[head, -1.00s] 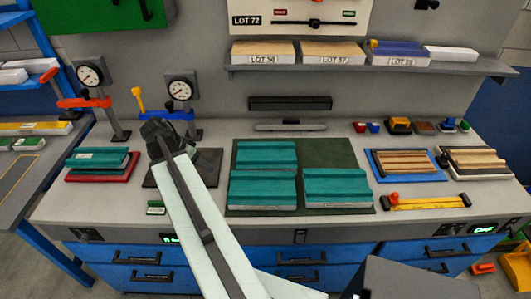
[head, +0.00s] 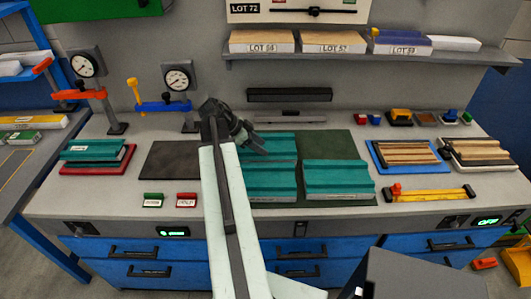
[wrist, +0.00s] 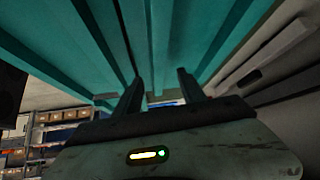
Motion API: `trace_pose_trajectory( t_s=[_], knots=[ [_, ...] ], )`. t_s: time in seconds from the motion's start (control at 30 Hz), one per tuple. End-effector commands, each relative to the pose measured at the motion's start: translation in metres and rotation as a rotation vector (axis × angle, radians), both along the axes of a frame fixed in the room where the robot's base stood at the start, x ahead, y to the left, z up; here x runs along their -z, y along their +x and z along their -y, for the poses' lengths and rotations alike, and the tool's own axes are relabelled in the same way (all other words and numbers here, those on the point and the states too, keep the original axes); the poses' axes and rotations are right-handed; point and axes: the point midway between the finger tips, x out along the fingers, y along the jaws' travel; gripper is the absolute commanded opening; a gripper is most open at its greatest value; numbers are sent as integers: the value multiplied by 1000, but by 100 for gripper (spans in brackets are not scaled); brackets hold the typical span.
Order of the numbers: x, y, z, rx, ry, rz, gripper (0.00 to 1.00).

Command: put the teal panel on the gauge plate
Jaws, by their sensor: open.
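Teal panels lie on the dark green mat (head: 335,143): one at the back left (head: 277,140), one at the front left (head: 276,182) partly behind my arm, and one at the right (head: 338,178). The gauge plate (head: 168,160), a dark flat plate below the right dial gauge (head: 178,79), is bare. My gripper (head: 256,143) is over the left teal panels in the head view. In the wrist view my gripper (wrist: 160,78) is open, its fingers apart against ribbed teal surface (wrist: 155,35). I cannot tell whether they touch it.
Another teal panel (head: 95,150) sits on a red tray (head: 68,169) at the left. Clamp stands with gauges rise at the back left. Small green (head: 153,200) and red (head: 187,200) labels lie in front of the plate. A blue tray (head: 378,157) and a yellow level (head: 430,194) are at the right.

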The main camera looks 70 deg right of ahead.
Motion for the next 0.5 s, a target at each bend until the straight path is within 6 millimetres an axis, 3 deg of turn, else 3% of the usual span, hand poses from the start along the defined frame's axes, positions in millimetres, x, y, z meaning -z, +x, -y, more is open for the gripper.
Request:
trace_pose_trajectory(
  t_s=[0.03, 0.1, 0.33, 0.5],
  knots=[
    [16, -6, 3, 2, 0, 0, 48],
    [20, -11, 6, 1, 0, 0, 48],
    [17, -12, 7, 0, 1, 1, 45],
    [17, -12, 7, -1, 1, 0, 0]
  ],
)
